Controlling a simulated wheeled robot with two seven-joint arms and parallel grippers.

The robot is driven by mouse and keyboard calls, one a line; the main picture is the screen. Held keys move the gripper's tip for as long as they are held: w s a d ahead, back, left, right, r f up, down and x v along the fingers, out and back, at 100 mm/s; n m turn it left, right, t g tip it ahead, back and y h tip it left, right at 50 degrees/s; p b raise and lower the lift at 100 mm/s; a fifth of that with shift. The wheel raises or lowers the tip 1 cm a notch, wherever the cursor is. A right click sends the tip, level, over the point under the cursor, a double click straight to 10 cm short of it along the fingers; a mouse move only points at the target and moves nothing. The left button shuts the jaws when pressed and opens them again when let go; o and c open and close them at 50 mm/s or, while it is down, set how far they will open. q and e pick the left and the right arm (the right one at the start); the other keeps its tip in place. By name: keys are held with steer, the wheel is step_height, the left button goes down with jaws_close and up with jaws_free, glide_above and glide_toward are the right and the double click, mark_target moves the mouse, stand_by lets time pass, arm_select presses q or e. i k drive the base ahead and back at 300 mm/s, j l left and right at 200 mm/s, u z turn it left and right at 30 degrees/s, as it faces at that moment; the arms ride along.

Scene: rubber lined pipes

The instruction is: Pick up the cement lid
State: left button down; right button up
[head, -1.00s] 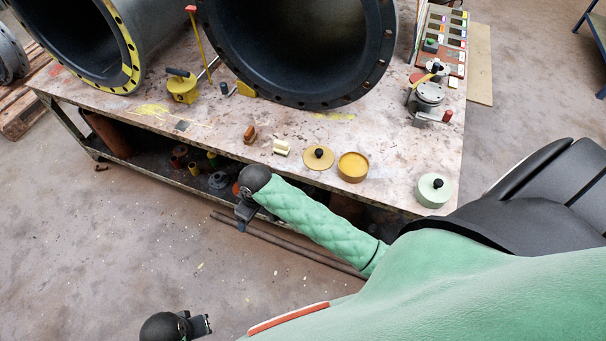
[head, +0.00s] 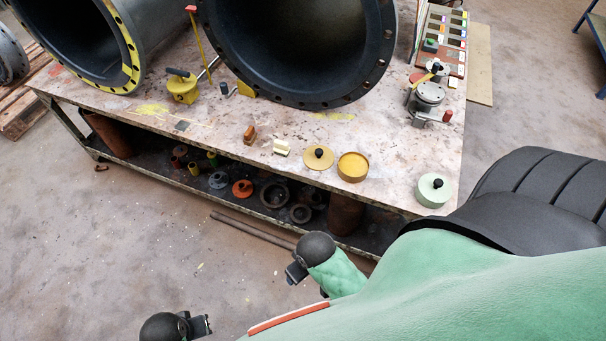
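A flat tan lid with a black knob (head: 318,157) lies on the workbench near its front edge. It sits just left of an open round tin (head: 352,168) filled with yellow-ochre material; I take this lid for the cement lid. A pale green round tin (head: 434,194) with a black knob on top stands further right. No gripper fingers show in the head view. Two of my arm parts with dark rounded joints appear in front of the bench, low in the picture, apart from the lid.
Two large black-lined pipes (head: 300,102) stand on the bench (head: 220,148) behind the small items. A cream block (head: 281,147) and a brown block (head: 250,133) lie left of the lid. A grey valve-like fitting (head: 428,95) stands at right. The lower shelf holds loose parts.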

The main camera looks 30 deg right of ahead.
mark_target(317, 158)
steer(key=z, duration=1.4)
